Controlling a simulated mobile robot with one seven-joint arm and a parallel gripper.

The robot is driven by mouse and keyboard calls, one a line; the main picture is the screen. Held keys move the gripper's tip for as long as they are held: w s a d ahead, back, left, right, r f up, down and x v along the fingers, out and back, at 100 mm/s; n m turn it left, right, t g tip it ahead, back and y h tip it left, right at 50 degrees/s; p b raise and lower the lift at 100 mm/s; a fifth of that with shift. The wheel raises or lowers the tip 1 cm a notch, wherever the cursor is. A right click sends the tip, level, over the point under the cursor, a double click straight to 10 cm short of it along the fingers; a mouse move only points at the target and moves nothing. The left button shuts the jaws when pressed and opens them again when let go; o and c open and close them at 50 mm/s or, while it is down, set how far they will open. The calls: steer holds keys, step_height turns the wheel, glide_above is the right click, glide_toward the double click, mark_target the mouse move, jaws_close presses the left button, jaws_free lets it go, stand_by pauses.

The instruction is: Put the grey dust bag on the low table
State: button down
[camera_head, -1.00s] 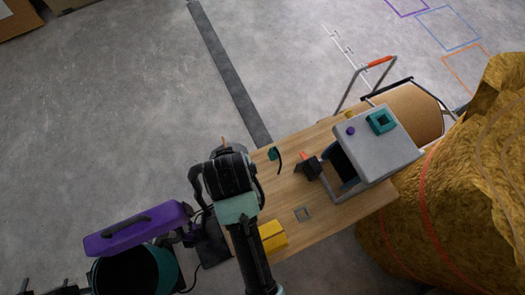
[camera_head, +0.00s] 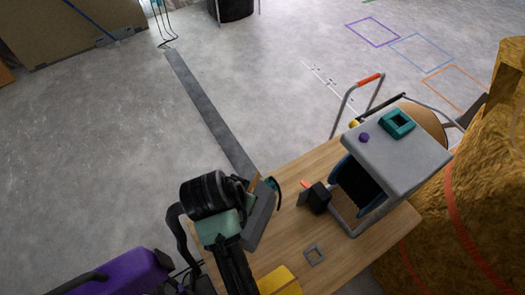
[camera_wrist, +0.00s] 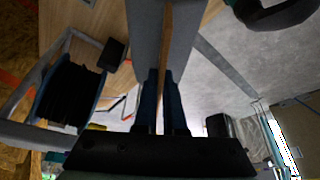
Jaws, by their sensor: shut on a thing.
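The grey dust bag (camera_head: 261,216) shows in the head view as a flat grey shape with a tan edge. It is at the right side of my gripper (camera_head: 246,196), above the near left part of the wooden table (camera_head: 293,237). In the wrist view, my dark fingers (camera_wrist: 161,92) are shut on the bag (camera_wrist: 146,35), whose grey sides flank a tan strip. My wrist hides part of the bag and the fingertips in the head view. I cannot tell whether this wooden table is the low one.
A grey machine (camera_head: 405,158) with a teal square fitting stands on the table's right part. A purple case (camera_head: 120,272) is at lower left.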

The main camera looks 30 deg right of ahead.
steer(key=shift+w+d+f+m+g+b, duration=0.1)
steer(key=shift+d+f+m+g+b, duration=0.15)
steer(key=shift+f+m+b, duration=0.4)
steer(key=shift+d+f+m+g+b, duration=0.15)
steer(key=shift+d+f+m+b, duration=0.1)
steer(key=shift+f+m+b, duration=0.35)
step_height(320, 180, down, 10)
steer(key=shift+f+b, duration=0.1)
steer(key=shift+b, duration=0.55)
steer(key=shift+f, duration=0.1)
steer(key=c, duration=1)
jaws_free()
